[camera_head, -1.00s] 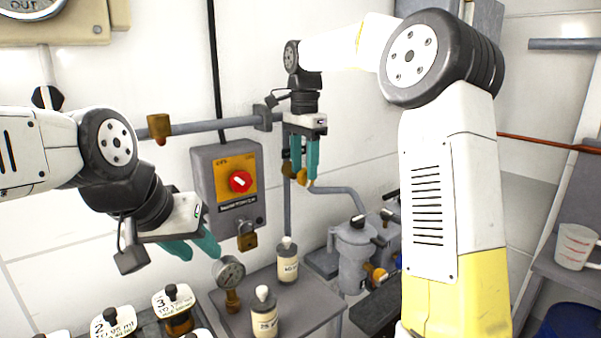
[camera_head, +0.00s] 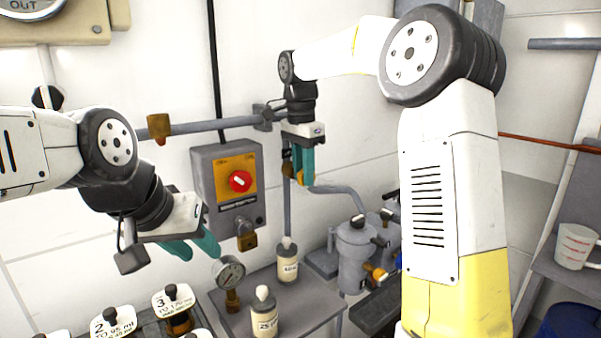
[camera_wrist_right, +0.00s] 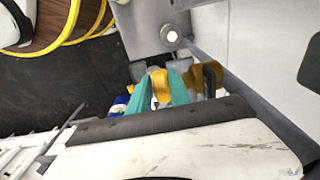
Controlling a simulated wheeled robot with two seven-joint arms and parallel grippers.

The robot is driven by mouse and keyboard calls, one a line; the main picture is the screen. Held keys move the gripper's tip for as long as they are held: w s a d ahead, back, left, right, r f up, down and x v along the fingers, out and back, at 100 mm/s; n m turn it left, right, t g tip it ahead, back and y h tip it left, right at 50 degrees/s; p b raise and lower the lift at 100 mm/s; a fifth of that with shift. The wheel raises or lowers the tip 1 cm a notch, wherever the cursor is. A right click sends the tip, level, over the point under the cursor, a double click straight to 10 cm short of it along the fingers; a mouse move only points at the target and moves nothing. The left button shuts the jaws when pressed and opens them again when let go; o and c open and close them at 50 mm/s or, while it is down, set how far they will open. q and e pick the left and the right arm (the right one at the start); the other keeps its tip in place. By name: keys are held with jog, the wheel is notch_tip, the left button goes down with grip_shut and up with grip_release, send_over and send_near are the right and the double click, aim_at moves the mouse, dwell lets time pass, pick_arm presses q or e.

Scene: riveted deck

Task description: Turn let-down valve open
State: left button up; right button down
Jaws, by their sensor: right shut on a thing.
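The let-down valve shows as brass parts (camera_head: 287,164) on the grey pipe at the back wall, mostly hidden behind my right gripper (camera_head: 303,178). My right gripper points down with its teal fingers on the valve. In the right wrist view, a yellow-brass handle (camera_wrist_right: 160,84) sits between the fingertips, and the gripper is shut on it. A second brass piece (camera_wrist_right: 208,76) is just right of the fingers there. My left gripper (camera_head: 192,247) is empty, its two teal fingers apart, in front of the wall left of the switch box.
A grey switch box (camera_head: 228,190) with a red knob and padlock hangs on the wall. A gauge (camera_head: 229,272) and white-capped bottles (camera_head: 265,312) stand on the shelf below. A grey pot (camera_head: 356,255) stands to the right. A white jug (camera_head: 575,246) is far right.

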jog(key=shift+s+a+f+t+h, duration=0.15)
jog(key=shift+t+h, duration=0.25)
jog(key=shift+h, duration=0.2)
jog(key=shift+s+a+t+h, duration=0.15)
jog(key=shift+t+h, duration=0.25)
jog(key=shift+h, duration=0.2)
jog(key=shift+w+f+t+h, duration=0.1)
jog(key=shift+t+h, duration=0.4)
jog(key=shift+h, duration=0.2)
jog(key=c, duration=1.2)
grip_release()
jog(key=v, duration=0.7)
jog(key=shift+a+r, duration=0.15)
jog(key=shift+r, duration=0.2)
